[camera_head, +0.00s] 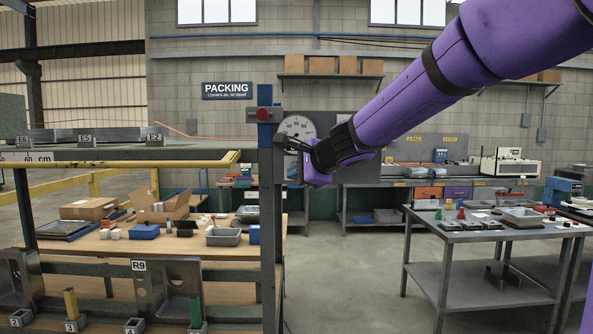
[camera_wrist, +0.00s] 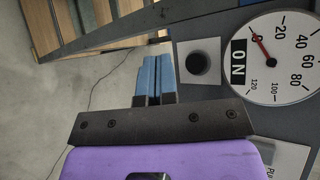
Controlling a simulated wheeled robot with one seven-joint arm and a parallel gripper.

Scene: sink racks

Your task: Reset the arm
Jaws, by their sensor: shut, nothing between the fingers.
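My purple arm reaches in from the upper right of the head view. Its wrist is in front of a grey panel with a round white gauge (camera_head: 298,128). My gripper (camera_wrist: 155,60) shows in the wrist view with its two blue-tipped fingers together and nothing between them. In the head view the fingers are small and dark against the panel, and contact cannot be told. In the wrist view the gauge (camera_wrist: 284,52) has a red needle near its 0 mark and a label reading ON. A black round knob (camera_wrist: 197,63) sits on a light plate beside the gauge.
A blue post (camera_head: 265,190) with a red button (camera_head: 264,114) stands left of the panel. A wooden workbench (camera_head: 120,245) with boxes and trays is at left. A grey metal table (camera_head: 480,236) with small items stands at right. Open floor lies between them.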

